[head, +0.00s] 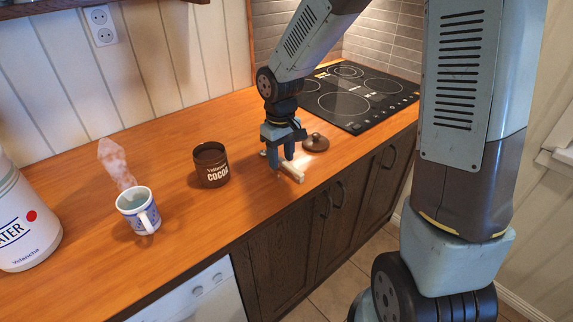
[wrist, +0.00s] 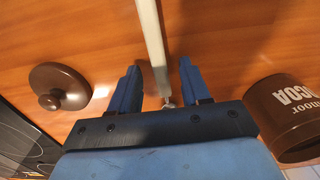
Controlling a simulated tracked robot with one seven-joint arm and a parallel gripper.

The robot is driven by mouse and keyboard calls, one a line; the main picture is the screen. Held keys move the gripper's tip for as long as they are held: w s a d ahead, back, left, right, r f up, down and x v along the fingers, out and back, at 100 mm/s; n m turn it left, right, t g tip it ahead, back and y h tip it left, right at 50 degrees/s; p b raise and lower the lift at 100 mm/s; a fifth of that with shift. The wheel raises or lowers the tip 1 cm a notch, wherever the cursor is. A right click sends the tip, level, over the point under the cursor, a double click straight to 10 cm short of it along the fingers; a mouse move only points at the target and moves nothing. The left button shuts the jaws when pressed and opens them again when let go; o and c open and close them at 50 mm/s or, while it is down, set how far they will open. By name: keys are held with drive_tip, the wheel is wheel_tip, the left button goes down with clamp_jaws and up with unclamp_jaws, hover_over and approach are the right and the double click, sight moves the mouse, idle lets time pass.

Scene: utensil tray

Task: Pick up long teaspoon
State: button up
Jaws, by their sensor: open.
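A pale, narrow, long piece (head: 293,174) lies on the wooden counter under my gripper (head: 281,163). In the wrist view this pale piece (wrist: 152,40) runs from the top edge down between the fingers of my gripper (wrist: 159,67), with a small greyish metal end (wrist: 169,102) near the palm. It seems to be the long teaspoon or a tray under it; I cannot tell which. The spoon's bowl is not clear in either view. My gripper is open, pointing down, with a finger on each side of the pale piece and visible gaps on both sides.
A brown cocoa tin (head: 211,165) stands open left of my gripper; its brown lid (head: 315,142) lies to the right. A white-blue mug (head: 139,210) and a large white water container (head: 22,220) are further left. The black cooktop (head: 355,95) is behind. The counter's front edge is close.

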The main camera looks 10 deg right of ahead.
sight(281, 160)
drive_tip(key=shift+c, duration=0.5)
clamp_jaws()
wheel_tip(281, 160, up, 4)
drive_tip(key=shift+s+a+f, duration=0.1)
drive_tip(key=shift+s+f, duration=0.05)
drive_tip(key=s+a+r, duration=0.4)
drive_tip(key=s+r, duration=0.5)
drive_tip(key=s, duration=0.4)
drive_tip(key=shift+a+r, duration=0.15)
